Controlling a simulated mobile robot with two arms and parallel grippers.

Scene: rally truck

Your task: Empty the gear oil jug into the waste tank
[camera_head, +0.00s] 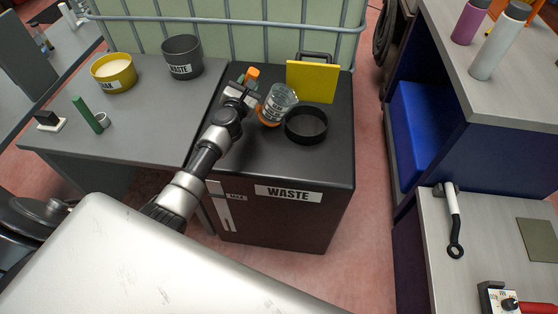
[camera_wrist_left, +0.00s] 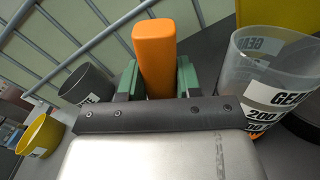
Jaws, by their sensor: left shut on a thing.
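The gear oil jug (camera_head: 281,99) is a clear cup with a white "GEAR" label and orange at its base. It also shows at the right of the left wrist view (camera_wrist_left: 262,75). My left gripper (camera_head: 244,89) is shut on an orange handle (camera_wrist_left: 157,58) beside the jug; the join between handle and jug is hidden. The jug is close to the left of the round black opening (camera_head: 306,138) on the waste tank (camera_head: 328,165), a dark cabinet labelled "WASTE". I cannot tell whether the jug touches the top or contains liquid. My right gripper is out of view.
A yellow panel (camera_head: 312,82) stands behind the opening. A grey waste bin (camera_head: 183,58) and a yellow can (camera_head: 114,74) stand on the bench at left. A green item (camera_head: 88,115) is nearer. A shelf unit (camera_head: 440,160) is at right, across open floor.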

